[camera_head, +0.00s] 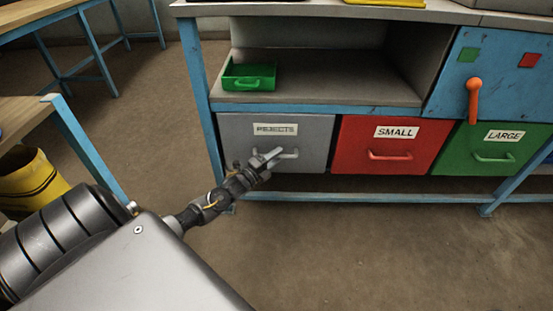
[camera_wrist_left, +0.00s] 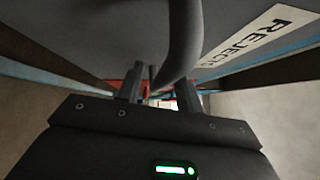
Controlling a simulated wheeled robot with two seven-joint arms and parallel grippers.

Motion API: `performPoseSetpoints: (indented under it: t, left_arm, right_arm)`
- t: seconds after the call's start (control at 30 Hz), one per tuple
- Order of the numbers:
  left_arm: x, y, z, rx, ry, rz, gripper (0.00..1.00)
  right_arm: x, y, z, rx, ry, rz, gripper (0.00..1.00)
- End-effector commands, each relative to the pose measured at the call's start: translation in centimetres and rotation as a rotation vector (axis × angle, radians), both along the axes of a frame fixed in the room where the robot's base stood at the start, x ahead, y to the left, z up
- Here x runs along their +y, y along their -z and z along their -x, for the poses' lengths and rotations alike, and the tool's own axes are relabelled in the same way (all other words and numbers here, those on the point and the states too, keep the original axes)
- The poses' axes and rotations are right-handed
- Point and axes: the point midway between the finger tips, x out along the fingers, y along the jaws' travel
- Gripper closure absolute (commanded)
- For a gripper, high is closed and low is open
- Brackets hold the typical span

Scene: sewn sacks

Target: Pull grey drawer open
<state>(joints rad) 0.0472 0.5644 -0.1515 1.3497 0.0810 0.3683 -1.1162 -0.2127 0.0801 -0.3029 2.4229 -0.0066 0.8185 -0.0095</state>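The grey drawer (camera_head: 310,128) has a "REJECTS" label and a pale bar handle (camera_head: 290,154). Its front looks level with the red drawer beside it, so it appears closed. My left gripper (camera_head: 268,157) is at the left part of that handle. In the left wrist view the two fingers (camera_wrist_left: 160,92) stand apart, and the curved handle (camera_wrist_left: 184,45) reaches down between or just in front of them. I cannot tell whether they touch it. The label (camera_wrist_left: 262,36) also shows there, at the upper right. My right gripper is not in view.
A red "SMALL" drawer (camera_head: 390,143) and a green "LARGE" drawer (camera_head: 490,150) are to the right. A green tray (camera_head: 249,84) sits on the shelf above. A blue bench leg (camera_head: 200,80) is left of the grey drawer. The floor in front (camera_head: 380,250) is clear.

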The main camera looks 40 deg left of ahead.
Motion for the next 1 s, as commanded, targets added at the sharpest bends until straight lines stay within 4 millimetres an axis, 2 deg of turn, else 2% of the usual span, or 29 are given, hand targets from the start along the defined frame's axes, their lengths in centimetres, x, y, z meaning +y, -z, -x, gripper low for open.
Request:
performPoseSetpoints:
  t: [0.13,0.37,0.67,1.0]
  left_arm:
    - [-0.15,-0.08,-0.66,0.000,0.001,0.001,0.64]
    - [-0.16,-0.12,-0.71,0.000,0.001,0.001,0.64]
    - [-0.14,-0.11,-0.69,0.000,0.001,0.001,1.00]
    - [-0.25,-0.14,-0.54,0.001,0.001,0.001,1.00]
  right_arm:
    - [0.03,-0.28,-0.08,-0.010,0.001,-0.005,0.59]
    - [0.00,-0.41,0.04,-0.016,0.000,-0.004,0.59]
    - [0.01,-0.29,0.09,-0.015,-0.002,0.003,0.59]
    - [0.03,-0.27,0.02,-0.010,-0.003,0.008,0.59]
